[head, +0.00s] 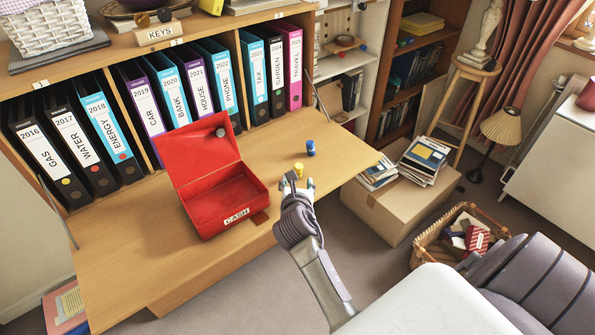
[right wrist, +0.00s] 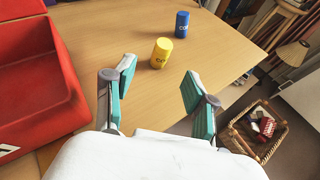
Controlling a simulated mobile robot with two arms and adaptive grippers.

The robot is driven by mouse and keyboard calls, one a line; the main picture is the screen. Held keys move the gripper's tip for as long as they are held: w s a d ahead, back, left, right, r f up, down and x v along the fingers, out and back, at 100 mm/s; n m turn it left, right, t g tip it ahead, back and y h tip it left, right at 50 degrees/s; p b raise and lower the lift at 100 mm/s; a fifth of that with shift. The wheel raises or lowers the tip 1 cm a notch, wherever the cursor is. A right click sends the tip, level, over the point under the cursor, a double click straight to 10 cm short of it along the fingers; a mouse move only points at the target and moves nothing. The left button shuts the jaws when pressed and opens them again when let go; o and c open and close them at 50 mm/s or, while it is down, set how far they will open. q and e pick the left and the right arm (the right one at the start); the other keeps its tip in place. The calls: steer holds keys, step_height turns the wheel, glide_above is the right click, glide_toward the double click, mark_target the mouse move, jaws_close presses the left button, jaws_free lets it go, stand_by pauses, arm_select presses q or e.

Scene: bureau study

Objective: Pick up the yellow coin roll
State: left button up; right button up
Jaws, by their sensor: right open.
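The yellow coin roll (right wrist: 161,53) stands upright on the wooden desk flap in the right wrist view, ahead of my fingers and roughly between their lines. In the head view the yellow coin roll (head: 299,168) shows only as a small piece behind my right gripper (head: 298,183). My right gripper (right wrist: 158,83) is open, with teal pads spread apart and nothing between them. The roll looks just beyond the fingertips, and I see no touch. My left gripper is in neither view.
A blue coin roll (head: 311,148) stands just behind the yellow one. An open red cash box (head: 225,208) is on the desk (head: 125,240) to the left. Labelled binders (head: 180,100) line the back. A basket (head: 459,235) is on the floor at right.

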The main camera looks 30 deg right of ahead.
mark_target(298, 172)
steer(key=x, duration=0.9)
steer(key=shift+d+f+b, duration=0.1)
steer(key=shift+f+b, duration=0.15)
steer(key=shift+b, duration=0.1)
steer(key=shift+c, duration=0.3)
steer(key=shift+r, duration=0.1)
jaws_close()
